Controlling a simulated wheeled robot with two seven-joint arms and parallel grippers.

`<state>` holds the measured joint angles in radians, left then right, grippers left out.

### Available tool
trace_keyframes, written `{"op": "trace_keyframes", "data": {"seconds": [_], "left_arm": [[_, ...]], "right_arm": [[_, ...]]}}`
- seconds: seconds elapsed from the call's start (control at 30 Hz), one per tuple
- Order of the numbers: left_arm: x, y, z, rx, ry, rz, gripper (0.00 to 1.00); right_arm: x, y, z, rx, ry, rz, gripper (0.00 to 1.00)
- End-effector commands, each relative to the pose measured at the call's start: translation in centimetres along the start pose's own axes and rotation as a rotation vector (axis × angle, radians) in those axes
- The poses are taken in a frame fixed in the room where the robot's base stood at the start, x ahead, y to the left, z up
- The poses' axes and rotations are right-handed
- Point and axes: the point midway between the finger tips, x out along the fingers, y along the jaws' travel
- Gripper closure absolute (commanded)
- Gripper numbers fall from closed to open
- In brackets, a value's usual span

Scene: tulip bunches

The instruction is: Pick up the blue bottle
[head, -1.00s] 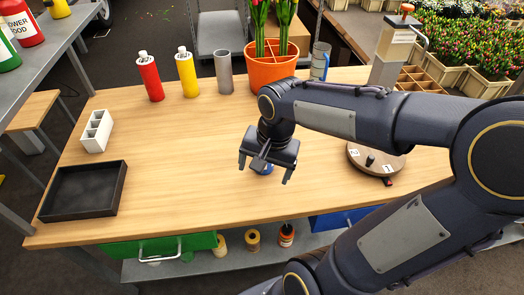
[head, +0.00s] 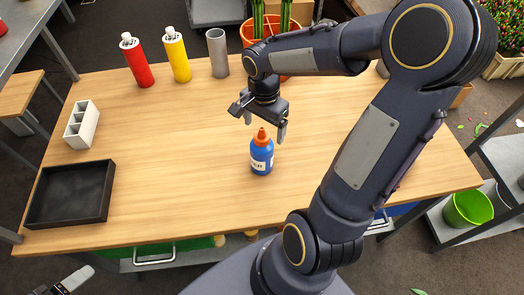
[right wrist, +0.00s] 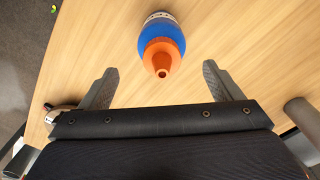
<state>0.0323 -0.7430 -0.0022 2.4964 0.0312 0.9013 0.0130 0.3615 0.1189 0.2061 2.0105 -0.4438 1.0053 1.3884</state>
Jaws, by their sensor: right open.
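The blue bottle (head: 262,158), with an orange nozzle cap and a white label, stands upright on the wooden table near its front middle. My right gripper (head: 264,130) is just behind and above the bottle in the head view, its jaws open and empty. In the right wrist view the bottle (right wrist: 161,42) shows from above, beyond the two spread fingers (right wrist: 159,88) and midway between them sideways. It is not between the fingertips. A small part of my left gripper (head: 64,284) shows at the lower left corner of the head view, away from the table.
A red bottle (head: 137,62), a yellow bottle (head: 178,57) and a grey cylinder (head: 217,54) stand at the back. An orange pot (head: 248,32) is partly behind my right arm. A black tray (head: 70,194) and a white divided holder (head: 81,125) lie left. The table's middle-left is clear.

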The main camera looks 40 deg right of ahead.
Motion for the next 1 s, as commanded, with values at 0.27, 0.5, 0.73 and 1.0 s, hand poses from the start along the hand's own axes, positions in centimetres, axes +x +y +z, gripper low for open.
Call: {"op": "trace_keyframes", "data": {"seconds": [0.27,0.5,0.73,1.0], "left_arm": [[-0.6,0.2,-0.3,0.000,0.000,0.000,0.12],[-0.6,0.3,-0.3,0.000,0.000,0.000,0.12],[-0.6,0.3,-0.3,0.000,0.000,0.000,0.12],[-0.6,0.3,-0.3,0.000,0.000,0.000,0.12]], "right_arm": [[4.0,-0.1,0.2,0.000,-0.003,0.004,0.15],[5.2,-0.2,0.2,0.000,0.001,-0.001,0.15],[5.1,-0.2,0.2,0.000,0.001,-0.001,0.29],[5.1,-0.2,0.2,0.000,0.001,-0.001,0.64]]}}
